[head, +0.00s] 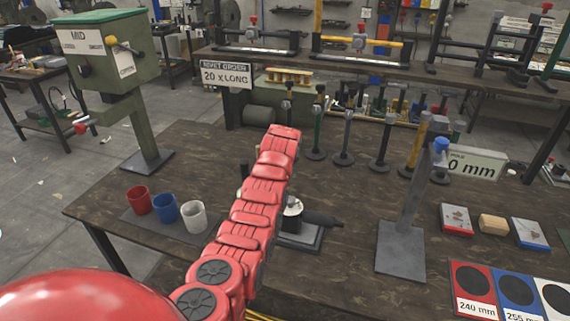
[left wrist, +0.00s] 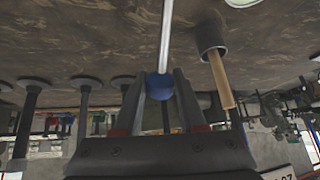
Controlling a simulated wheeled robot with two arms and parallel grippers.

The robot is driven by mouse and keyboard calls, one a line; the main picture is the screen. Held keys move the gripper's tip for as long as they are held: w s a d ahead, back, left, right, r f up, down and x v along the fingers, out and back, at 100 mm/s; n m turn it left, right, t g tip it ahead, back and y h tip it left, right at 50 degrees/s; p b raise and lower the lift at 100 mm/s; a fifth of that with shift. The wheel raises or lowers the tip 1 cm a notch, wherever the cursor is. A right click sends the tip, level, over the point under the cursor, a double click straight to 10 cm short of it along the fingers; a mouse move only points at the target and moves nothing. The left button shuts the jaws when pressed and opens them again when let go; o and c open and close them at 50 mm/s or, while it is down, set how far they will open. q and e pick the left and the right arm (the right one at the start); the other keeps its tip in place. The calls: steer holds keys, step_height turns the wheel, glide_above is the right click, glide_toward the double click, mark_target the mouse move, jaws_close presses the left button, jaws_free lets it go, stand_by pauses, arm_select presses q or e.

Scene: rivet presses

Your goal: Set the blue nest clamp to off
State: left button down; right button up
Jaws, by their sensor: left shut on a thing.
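In the left wrist view, a blue knob (left wrist: 160,86) on the end of a pale metal rod sits between the two fingers of my left gripper (left wrist: 161,90). The fingers are closed on the knob. In the head view my red left arm reaches up over the table and hides its own gripper and the knob it holds. A dark fixture (head: 300,236) with a black handle shows partly behind the arm. I cannot tell the clamp's setting. My right gripper is in neither view.
Red (head: 138,201), blue (head: 165,209) and white (head: 193,217) cups stand left of my arm. A green press (head: 112,80) is at the back left. Coloured pads (head: 473,309) lie at the front right.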

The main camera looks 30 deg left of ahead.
arm_select(q)
steer(key=shift+f, duration=0.1)
steer(key=c, duration=0.9)
jaws_free()
steer(key=o, duration=0.4)
steer(key=shift+w, duration=0.1)
steer(key=p+v, duration=0.4)
steer(key=v, duration=1.3)
steer(key=shift+r, duration=0.25)
